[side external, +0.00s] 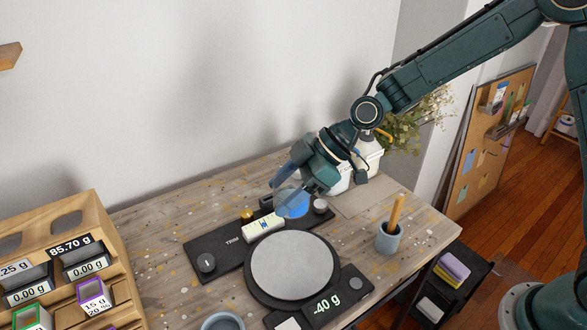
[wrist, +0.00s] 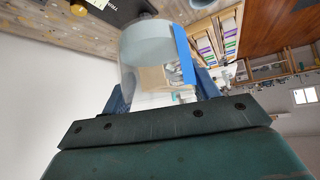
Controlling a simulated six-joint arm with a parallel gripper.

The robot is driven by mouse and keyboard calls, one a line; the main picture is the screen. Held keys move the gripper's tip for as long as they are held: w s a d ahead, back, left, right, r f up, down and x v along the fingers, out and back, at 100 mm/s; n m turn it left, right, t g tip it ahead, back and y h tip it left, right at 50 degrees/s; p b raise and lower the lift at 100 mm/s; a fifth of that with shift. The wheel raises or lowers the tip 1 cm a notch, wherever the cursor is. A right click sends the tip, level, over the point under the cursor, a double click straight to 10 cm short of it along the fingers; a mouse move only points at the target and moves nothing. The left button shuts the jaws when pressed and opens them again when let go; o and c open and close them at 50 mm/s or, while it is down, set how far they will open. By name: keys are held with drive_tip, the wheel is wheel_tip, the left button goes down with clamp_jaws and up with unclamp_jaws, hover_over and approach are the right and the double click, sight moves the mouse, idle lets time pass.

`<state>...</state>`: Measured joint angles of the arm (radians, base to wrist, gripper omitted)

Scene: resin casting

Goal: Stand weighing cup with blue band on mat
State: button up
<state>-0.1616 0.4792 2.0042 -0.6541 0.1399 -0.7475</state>
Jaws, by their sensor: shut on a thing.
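My gripper (side external: 292,192) is shut on a clear weighing cup with a blue band. The cup (side external: 281,209) shows between the fingers, low over the back of the table, partly hidden by them in the side view. In the wrist view the cup (wrist: 140,72) sits between my gripper's two blue fingers (wrist: 160,95), with its blue band (wrist: 184,55) on the right side. I cannot tell whether the cup touches anything below. A flat beige mat (side external: 370,196) lies bare on the table, to the right of the gripper.
A black TRIM unit (side external: 222,246) lies below and left of the gripper. A scale with a round grey plate (side external: 292,267) reads -40 g in front. A grey cup with a wooden stick (side external: 388,240) stands right of it. White containers and a plant (side external: 405,125) are behind.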

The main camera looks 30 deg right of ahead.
drive_tip(key=shift+r, duration=0.9)
drive_tip(key=shift+r, duration=0.3)
drive_tip(key=shift+r, duration=1.55)
drive_tip(key=w+d+r+m+t+h, duration=0.1)
drive_tip(key=d+m+t+h, duration=0.15)
drive_tip(key=d, duration=0.85)
drive_tip(key=d+r+m+t+h, duration=0.15)
drive_tip(key=d+m, duration=0.25)
drive_tip(key=d, duration=0.8)
drive_tip(key=s+d+m+t+h, duration=0.15)
drive_tip(key=s+d+m, duration=0.25)
drive_tip(key=d, duration=0.5)
drive_tip(key=s+d+m+h, duration=0.3)
drive_tip(key=s+d, duration=0.2)
drive_tip(key=d, duration=0.5)
wheel_tip(320, 180, down, 27)
drive_tip(key=shift+w+a+f, duration=0.1)
drive_tip(key=shift+w+f, duration=0.05)
drive_tip(key=shift+f, duration=0.05)
drive_tip(key=shift+w, duration=0.15)
drive_tip(key=w, duration=1.4)
drive_tip(key=shift+w, duration=0.15)
